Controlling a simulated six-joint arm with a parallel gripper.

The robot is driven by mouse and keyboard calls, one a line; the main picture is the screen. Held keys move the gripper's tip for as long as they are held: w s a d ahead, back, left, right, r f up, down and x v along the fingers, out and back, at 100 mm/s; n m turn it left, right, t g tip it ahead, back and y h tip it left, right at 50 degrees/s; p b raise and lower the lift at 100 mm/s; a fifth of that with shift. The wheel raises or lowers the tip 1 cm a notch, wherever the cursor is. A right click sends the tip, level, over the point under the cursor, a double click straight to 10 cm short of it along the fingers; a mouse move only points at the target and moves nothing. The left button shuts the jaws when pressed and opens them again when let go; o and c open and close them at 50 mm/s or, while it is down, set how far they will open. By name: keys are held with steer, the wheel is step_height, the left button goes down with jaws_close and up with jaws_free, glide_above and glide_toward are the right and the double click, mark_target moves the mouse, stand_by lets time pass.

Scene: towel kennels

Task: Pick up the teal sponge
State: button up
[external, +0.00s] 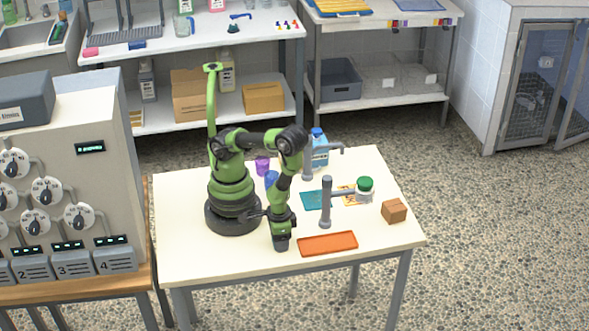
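A flat teal piece (311,200) lies on the cream table, right of my arm and left of a grey post; it may be the teal sponge, but it is too small to be sure.
Two grey posts with side arms (326,205) (308,160) stand near the teal piece. An orange tray (327,244), brown block (394,211), green-lidded jar (365,189), purple cup (262,166) and blue-capped bottle (319,150) share the table. The front left tabletop is clear.

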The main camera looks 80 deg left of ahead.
steer(key=shift+r, duration=0.1)
stand_by(0.3)
steer(key=shift+r, duration=4.95)
steer(key=shift+o, duration=1.3)
steer(key=shift+c, duration=1)
steer(key=shift+r, duration=0.1)
